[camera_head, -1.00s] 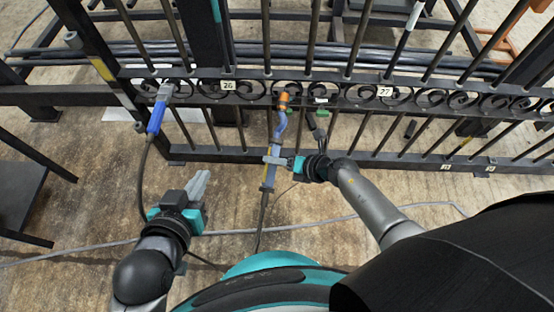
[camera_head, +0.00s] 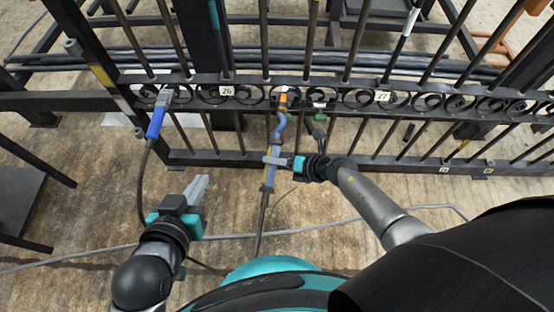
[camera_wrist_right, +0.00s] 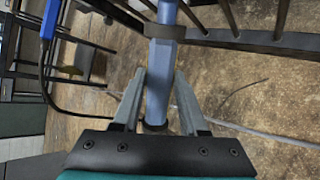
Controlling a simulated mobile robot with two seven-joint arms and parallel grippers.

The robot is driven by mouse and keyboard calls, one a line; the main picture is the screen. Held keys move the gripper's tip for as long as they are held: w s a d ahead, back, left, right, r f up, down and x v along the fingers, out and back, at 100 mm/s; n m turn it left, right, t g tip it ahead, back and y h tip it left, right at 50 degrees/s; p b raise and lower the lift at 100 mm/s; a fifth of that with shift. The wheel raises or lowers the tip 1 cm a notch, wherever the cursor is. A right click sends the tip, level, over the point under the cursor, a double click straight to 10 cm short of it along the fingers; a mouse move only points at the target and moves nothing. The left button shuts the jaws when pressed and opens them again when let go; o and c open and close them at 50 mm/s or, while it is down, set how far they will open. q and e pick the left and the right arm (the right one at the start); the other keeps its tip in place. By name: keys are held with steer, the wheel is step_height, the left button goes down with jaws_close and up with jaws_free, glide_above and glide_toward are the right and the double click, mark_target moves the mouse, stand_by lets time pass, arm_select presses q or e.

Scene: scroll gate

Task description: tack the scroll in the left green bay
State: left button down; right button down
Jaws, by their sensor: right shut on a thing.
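My right gripper (camera_head: 272,161) is shut on the blue handle of a torch-like tool (camera_head: 270,172), which also shows between the fingers in the right wrist view (camera_wrist_right: 160,85). The tool's curved blue neck rises to an orange nozzle (camera_head: 283,101) in front of the gate's scroll band (camera_head: 350,98). A small white spot shows just above the nozzle; I cannot tell whether the tip touches a scroll. Green pieces (camera_head: 319,118) sit below the band, right of the nozzle. I cannot make out the green bay's bounds. My left gripper (camera_head: 202,181) is empty, low and left, away from the gate.
A blue-handled clamp (camera_head: 156,120) with a black cable hangs on the gate at left. Number tags 26 (camera_head: 227,91) and 27 (camera_head: 382,96) mark the band. A dark bench-like frame (camera_head: 28,200) stands at left. A grey cable (camera_head: 330,226) crosses the floor.

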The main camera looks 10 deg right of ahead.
mark_target(268, 196)
stand_by(0.5)
steer(key=shift+s+a+f, duration=0.35)
steer(key=shift+s, duration=0.35)
steer(key=shift+s+a+f, duration=0.3)
steer(key=shift+s+f, duration=0.05)
steer(key=shift+s, duration=0.3)
steer(key=shift+s+a+f, duration=0.35)
steer(key=shift+s, duration=0.35)
steer(key=shift+s+a+f+b, duration=0.2)
steer(key=shift+s+a+f, duration=0.15)
steer(key=shift+s, duration=0.3)
steer(key=shift+s+a+f+b, duration=0.25)
steer(key=shift+s+a+f, duration=0.1)
steer(key=shift+s, duration=0.3)
steer(key=shift+s+a+f+b, duration=0.2)
steer(key=shift+s+a+f, duration=0.15)
steer(key=shift+s, duration=0.3)
steer(key=shift+d, duration=0.1)
